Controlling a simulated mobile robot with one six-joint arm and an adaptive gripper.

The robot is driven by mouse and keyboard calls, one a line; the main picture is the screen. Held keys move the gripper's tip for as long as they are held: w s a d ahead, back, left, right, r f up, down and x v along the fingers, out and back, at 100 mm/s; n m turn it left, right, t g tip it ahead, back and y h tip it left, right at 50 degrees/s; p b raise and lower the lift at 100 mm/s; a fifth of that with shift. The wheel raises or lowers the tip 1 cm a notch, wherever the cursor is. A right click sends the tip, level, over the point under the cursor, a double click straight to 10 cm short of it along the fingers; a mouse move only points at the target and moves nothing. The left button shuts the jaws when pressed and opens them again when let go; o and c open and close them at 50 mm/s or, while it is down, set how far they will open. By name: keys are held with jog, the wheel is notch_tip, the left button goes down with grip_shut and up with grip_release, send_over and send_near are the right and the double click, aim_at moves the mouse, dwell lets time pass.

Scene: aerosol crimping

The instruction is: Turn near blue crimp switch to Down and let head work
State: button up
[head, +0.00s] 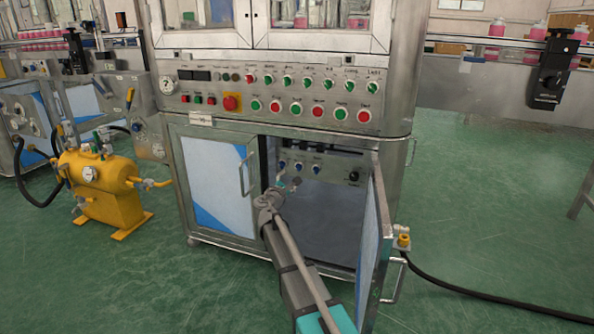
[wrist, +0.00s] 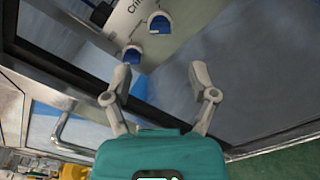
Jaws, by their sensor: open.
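Several small blue switches sit on the panel inside the open lower cabinet; the left one (head: 283,166), the middle one (head: 298,168) and the right one (head: 316,170) show in the head view. Two blue switches show in the wrist view, one lower left (wrist: 132,55) and one upper right (wrist: 159,23), beside printed lettering that starts "Crim". My gripper (head: 289,182) reaches into the opening just below the switches. In the wrist view my gripper (wrist: 158,78) is open and empty, its fingers apart from both switches. I cannot read the switch positions.
The open cabinet door (head: 374,235) stands just right of my arm. The closed left door (head: 215,185) has a handle. Buttons and knobs line the upper panel (head: 270,95). A yellow tank (head: 100,185) stands at left; a black hose (head: 480,295) lies at right.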

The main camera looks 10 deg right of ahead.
aim_at(297, 169)
jog(key=x, duration=0.9)
jog(key=shift+w+d, duration=0.1)
grip_shut()
